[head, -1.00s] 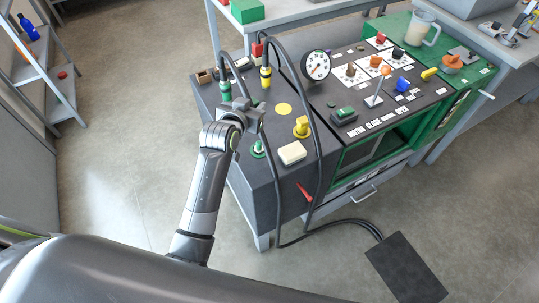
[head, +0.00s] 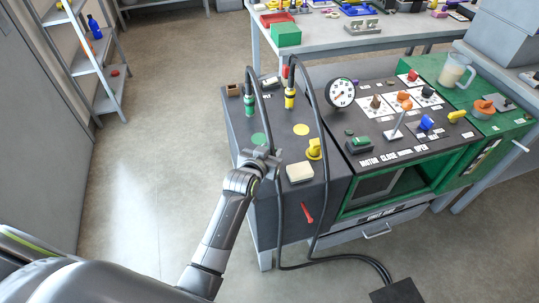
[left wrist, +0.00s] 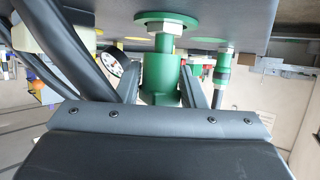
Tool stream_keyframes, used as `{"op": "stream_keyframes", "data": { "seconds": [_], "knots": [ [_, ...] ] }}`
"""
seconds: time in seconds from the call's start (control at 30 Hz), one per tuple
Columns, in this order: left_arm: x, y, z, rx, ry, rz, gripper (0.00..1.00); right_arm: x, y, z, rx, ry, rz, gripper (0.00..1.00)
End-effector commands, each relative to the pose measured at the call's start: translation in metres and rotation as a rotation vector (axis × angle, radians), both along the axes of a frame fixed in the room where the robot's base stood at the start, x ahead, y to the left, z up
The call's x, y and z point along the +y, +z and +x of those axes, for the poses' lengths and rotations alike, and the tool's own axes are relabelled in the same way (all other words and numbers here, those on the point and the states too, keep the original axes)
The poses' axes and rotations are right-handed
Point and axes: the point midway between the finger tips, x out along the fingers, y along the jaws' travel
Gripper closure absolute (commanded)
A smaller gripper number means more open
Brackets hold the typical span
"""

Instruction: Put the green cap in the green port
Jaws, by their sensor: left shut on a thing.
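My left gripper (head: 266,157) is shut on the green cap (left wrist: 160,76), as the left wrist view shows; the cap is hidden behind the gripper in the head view. In the wrist view, the green port (left wrist: 166,20), a green flange with a metal hex fitting, is in line with the cap. The cap's end is at or very near the fitting; I cannot tell whether they touch or how far it is on. The gripper is over the left part of the cart's dark top (head: 237,130). My right gripper is not in view.
A green round mark (head: 258,139) and a yellow one (head: 301,129) lie behind the gripper. A yellow cap (head: 314,149) and a cream block (head: 299,172) are to the right. Black hoses (head: 277,215) run close by the gripper. A green connector (head: 249,101) stands behind.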

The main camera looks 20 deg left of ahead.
Motion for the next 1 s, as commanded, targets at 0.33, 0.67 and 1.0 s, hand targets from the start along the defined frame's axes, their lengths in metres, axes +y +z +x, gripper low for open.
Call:
{"op": "stream_keyframes", "data": {
  "seconds": [0.33, 0.67, 1.0],
  "knots": [
    [0.0, -0.013, 0.0, -0.001, 0.001, 0.001, 0.85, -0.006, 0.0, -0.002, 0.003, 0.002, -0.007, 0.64],
    [0.0, -0.016, 0.0, -0.001, 0.0, 0.001, 0.44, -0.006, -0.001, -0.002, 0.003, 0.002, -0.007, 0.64],
    [0.0, -0.013, 0.0, -0.001, 0.0, 0.0, 0.41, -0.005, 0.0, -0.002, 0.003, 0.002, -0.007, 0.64]
  ]
}}
